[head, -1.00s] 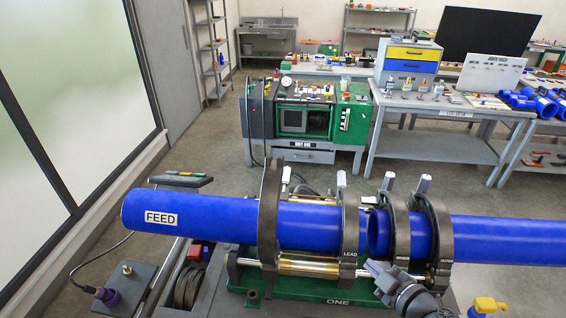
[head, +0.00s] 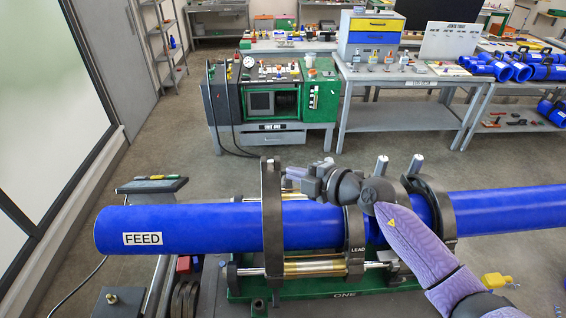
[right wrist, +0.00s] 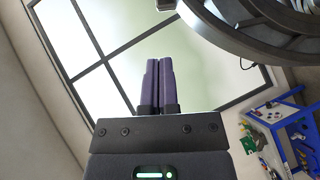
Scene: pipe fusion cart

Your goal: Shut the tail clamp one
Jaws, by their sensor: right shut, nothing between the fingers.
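The leftmost dark clamp ring (head: 271,215), with no readable label, stands around the blue pipe marked FEED (head: 190,228); I take it as tail clamp one. Its upper part rises above the pipe; whether it is latched I cannot tell. My right gripper (head: 288,178) is shut and empty, pointing left just right of this ring's top, above the pipe; contact is unclear. In the right wrist view its purple fingers (right wrist: 157,85) are together, with a dark ring (right wrist: 265,25) at upper right. My left gripper is not in view.
The LEAD clamp (head: 355,245) stands right of it, partly behind my right arm. Further right another clamp (head: 440,205) holds a second blue pipe (head: 510,200). The green base (head: 345,292) is marked ONE. A green unit (head: 320,95) and benches stand behind, across open floor.

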